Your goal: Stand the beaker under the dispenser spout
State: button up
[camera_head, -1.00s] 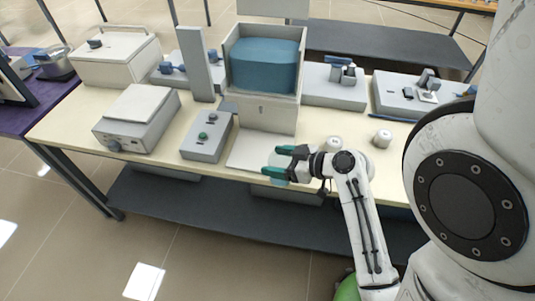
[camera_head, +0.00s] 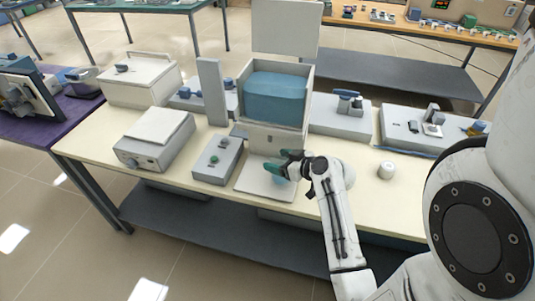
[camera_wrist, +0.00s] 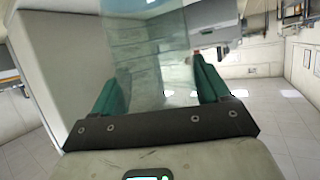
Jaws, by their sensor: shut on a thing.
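The beaker (camera_wrist: 150,60) is clear glass and stands between my two green fingers in the wrist view. My gripper (camera_wrist: 155,95) is shut on it. In the head view my gripper (camera_head: 282,162) is at the front of the dispenser (camera_head: 270,138), above its pale base plate (camera_head: 252,187). The dispenser is a tall white housing with a blue tank (camera_head: 275,97) on top. Only a faint bluish part of the beaker shows by the fingers there. I cannot tell whether its bottom touches the plate. The spout is not clearly visible.
A grey control box (camera_head: 217,160) with a green button stands just left of the plate. A scale-like device (camera_head: 155,140) is farther left. A small white round item (camera_head: 386,170) sits to the right on the cream bench (camera_head: 360,200). Grey instruments line the back.

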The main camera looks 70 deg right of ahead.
jog(key=w, duration=0.1)
jog(key=w+d, duration=0.1)
jog(key=w, duration=0.1)
jog(key=w+d+p, duration=0.1)
jog(key=shift+w+r, duration=0.1)
jog(key=shift+w, duration=0.3)
jog(key=shift+f, duration=0.55)
jog(key=shift+a+f, duration=0.1)
jog(key=shift+f, duration=0.2)
jog(key=shift+f, duration=0.15)
jog(key=o, duration=1.4)
